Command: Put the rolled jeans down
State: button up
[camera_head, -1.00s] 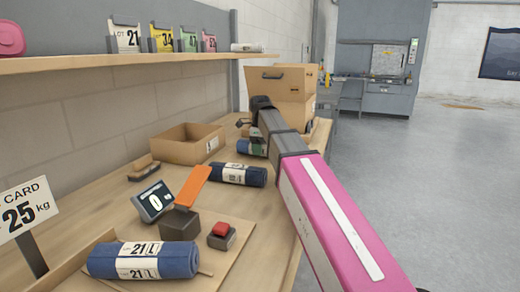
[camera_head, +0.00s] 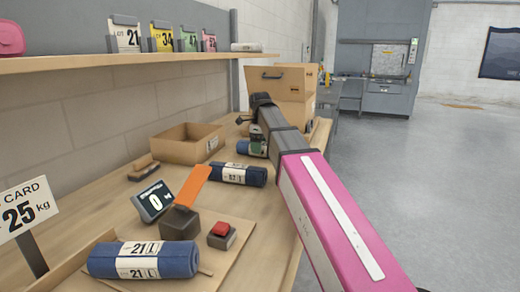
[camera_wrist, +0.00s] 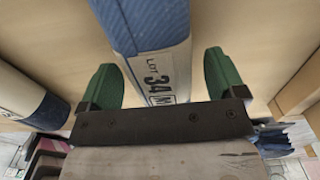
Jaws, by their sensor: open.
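The rolled jeans (camera_wrist: 155,35), blue with a white label reading LOT 34 M, lie on the wooden surface in the wrist view. My gripper (camera_wrist: 159,62) is open, with one green finger on each side of the roll. Gaps of bare wood show between the fingers and the roll. In the head view the blue end of this roll (camera_head: 242,147) shows on the bench beside my gripper (camera_head: 258,149), which hides the rest of it.
Another rolled jeans (camera_head: 238,174) lies just nearer on the bench, and a third (camera_head: 144,260) lies at the front. An open cardboard box (camera_head: 188,150) stands left of my gripper. Stacked boxes (camera_head: 285,85) stand behind. A shelf (camera_head: 130,64) overhangs the left side.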

notch_tip(320, 180, up, 11)
jog(key=shift+f, duration=0.2)
